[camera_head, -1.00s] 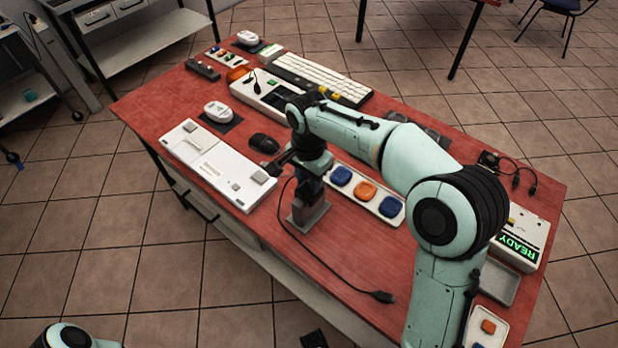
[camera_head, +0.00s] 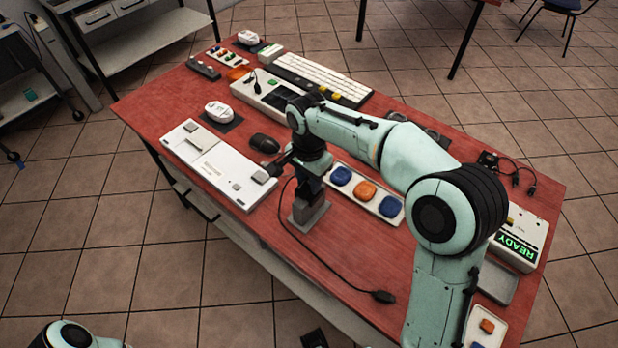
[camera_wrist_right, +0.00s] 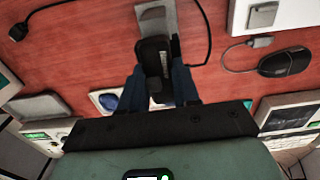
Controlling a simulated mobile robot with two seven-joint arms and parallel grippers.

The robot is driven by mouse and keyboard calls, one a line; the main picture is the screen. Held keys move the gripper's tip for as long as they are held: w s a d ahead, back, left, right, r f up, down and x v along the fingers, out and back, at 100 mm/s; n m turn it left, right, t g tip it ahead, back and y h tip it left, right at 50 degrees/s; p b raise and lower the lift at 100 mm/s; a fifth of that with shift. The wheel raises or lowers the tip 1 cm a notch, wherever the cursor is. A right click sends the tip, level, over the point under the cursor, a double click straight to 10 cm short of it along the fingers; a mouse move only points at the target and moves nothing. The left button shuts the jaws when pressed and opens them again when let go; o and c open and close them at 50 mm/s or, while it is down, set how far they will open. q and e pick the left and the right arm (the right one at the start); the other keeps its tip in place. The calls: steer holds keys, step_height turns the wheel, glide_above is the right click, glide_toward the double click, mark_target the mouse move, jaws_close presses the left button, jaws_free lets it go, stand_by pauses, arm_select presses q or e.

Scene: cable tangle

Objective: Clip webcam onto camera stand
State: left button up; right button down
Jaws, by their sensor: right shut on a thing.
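My right gripper (camera_wrist_right: 158,85) has dark blue fingers shut on the black webcam (camera_wrist_right: 154,57). In the head view the gripper (camera_head: 312,182) points down right above the grey camera stand (camera_head: 308,213). The stand's grey base (camera_wrist_right: 172,17) shows beyond the webcam in the wrist view. The webcam overlaps the stand there, and I cannot tell whether they touch. The gripper and arm hide the stand's top in the head view. My left gripper is not in view; part of my left arm shows at the bottom left.
A black cable loops beside the stand to a plug (camera_head: 383,296) near the front edge. A white device (camera_head: 217,163) and dark mouse (camera_head: 264,143) lie left. A tray (camera_head: 388,208) with blue and orange pieces is close right. The red table (camera_head: 262,262) is mostly clear in front.

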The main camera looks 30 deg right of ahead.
steer(key=shift+f, duration=0.35)
stand_by(0.3)
steer(key=c, duration=0.7)
jaws_free()
steer(key=shift+c, duration=0.2)
steer(key=shift+r, duration=0.1)
step_height(320, 180, up, 13)
steer(key=p, duration=0.2)
steer(key=shift+r, duration=0.1)
